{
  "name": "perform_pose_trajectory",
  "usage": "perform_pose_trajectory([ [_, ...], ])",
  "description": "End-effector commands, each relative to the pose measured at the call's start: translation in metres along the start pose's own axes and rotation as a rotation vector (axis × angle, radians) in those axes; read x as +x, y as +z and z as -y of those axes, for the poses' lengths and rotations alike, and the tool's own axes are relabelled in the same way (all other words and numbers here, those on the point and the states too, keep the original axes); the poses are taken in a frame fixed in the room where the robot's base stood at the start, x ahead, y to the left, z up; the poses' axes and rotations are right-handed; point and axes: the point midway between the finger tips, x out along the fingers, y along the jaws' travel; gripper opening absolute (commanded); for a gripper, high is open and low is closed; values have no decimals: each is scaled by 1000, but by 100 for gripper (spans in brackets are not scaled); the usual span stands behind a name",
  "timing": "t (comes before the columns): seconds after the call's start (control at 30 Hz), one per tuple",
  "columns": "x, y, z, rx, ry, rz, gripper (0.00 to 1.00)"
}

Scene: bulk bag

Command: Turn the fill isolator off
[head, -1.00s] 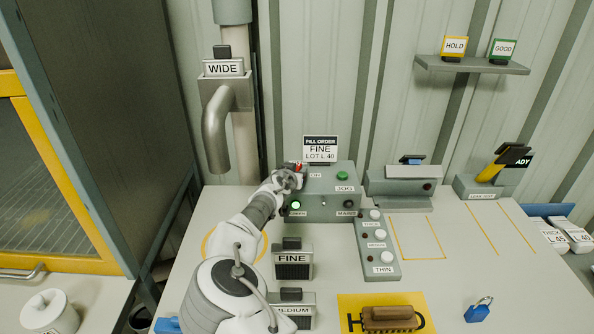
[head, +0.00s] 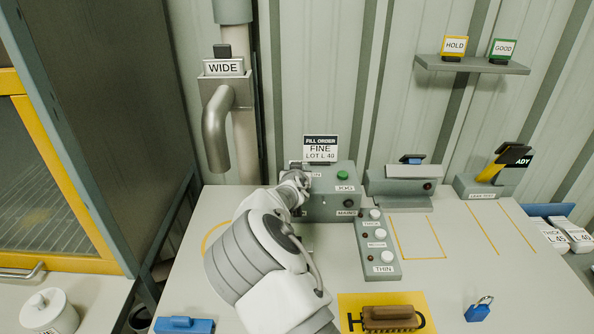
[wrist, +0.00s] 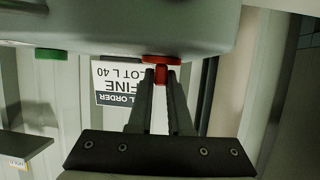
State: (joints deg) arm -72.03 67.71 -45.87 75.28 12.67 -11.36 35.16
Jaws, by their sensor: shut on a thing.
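The grey control box (head: 335,205) stands on the bench against the wall. The red knob (wrist: 161,61), which looks like the isolator handle, shows in the wrist view on the box's face. Its raised red grip sits between the two fingers of my gripper (wrist: 161,76), which is shut on it. In the head view my gripper (head: 298,178) is at the box's left side, and my arm hides the red knob and the lower left of the face.
A FILL ORDER sign (head: 321,149) stands on the box. A button panel (head: 378,243) lies in front, with a wooden-handled tool (head: 390,317), a blue padlock (head: 478,309) and a blue item (head: 185,325) nearer. A WIDE spout (head: 215,130) hangs at left.

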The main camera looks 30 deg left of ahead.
Motion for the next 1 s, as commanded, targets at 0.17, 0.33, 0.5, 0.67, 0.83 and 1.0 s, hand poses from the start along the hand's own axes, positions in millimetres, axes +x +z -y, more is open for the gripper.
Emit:
perform_pose_trajectory([
  [0.17, 0, 1, -7, -20, -44, 5, 0],
  [0.33, -1, 1, -5, -31, -70, 1, 0],
  [0.5, -1, 0, -4, -34, -73, -1, 0],
  [0.67, -1, 0, -4, -34, -73, -1, 23],
  [0.83, -1, 0, -2, -33, -75, -2, 48],
  [1.0, -1, -1, -1, -32, -77, -3, 48],
])
